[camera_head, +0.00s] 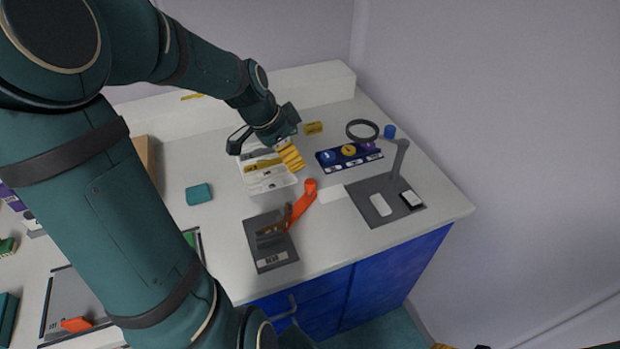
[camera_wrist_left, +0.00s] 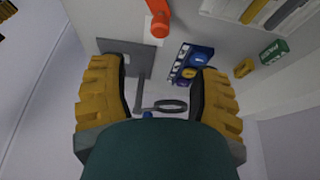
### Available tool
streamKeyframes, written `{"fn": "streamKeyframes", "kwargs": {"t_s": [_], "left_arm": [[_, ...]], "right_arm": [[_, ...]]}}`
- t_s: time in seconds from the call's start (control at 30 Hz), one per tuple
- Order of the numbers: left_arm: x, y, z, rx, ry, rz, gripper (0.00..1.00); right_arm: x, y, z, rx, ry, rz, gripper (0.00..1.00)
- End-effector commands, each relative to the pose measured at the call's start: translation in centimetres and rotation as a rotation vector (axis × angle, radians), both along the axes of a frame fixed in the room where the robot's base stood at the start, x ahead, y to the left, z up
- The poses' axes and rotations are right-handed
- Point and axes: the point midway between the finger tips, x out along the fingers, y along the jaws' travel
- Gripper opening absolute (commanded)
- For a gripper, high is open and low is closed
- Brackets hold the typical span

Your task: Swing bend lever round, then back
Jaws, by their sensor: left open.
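The orange bend lever (camera_head: 303,204) stands out to the upper right from the bend fixture, a grey plate (camera_head: 272,247) with a brown bracket and a BEND label near the counter's front edge. My left gripper (camera_head: 291,156) is open and empty, above and behind the lever and apart from it. In the left wrist view the lever's orange end (camera_wrist_left: 157,22) shows at the top, beyond the space between my open yellow fingers (camera_wrist_left: 160,92). A yellow and dark sliver (camera_head: 441,346) at the head view's bottom edge looks like part of my right gripper.
A white divided tray (camera_head: 284,183) lies just behind the lever. A grey plate (camera_head: 358,197) with a magnifier (camera_head: 362,130) on a stand is to the right. A navy holder (camera_head: 330,166) with round pieces lies behind. A teal block (camera_head: 199,194) lies left.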

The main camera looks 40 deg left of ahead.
Motion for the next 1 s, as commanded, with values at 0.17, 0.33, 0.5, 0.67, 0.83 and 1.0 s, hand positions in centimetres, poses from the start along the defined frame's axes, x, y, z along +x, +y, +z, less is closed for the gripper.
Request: {"fn": "streamKeyframes", "kwargs": {"t_s": [0.17, 0.33, 0.5, 0.67, 0.83, 1.0], "left_arm": [[1.0, -0.6, -3.1, -0.003, 0.004, -0.002, 0.63], [2.2, -1.2, -6.3, -0.003, 0.004, -0.002, 0.63], [3.3, -1.7, -9.1, -0.003, 0.002, -0.002, 0.63], [4.0, -2.0, -11.0, -0.002, 0.001, -0.001, 0.63], [4.3, -2.2, -11.8, -0.002, 0.0, 0.001, 0.63], [4.4, -2.2, -11.9, -0.001, -0.001, 0.001, 0.63]], "right_arm": [[0.1, 0.0, -0.8, 0.0, -0.004, -0.001, 0.47], [0.3, 0.0, -1.6, -0.001, -0.007, -0.002, 0.47], [0.4, -0.1, -2.3, -0.003, -0.011, -0.002, 0.47], [0.5, -0.1, -2.8, -0.003, -0.014, -0.003, 0.47], [0.6, -0.1, -3.0, -0.003, -0.014, -0.004, 0.47], [0.6, -0.1, -3.0, -0.003, -0.014, -0.004, 0.47]]}}
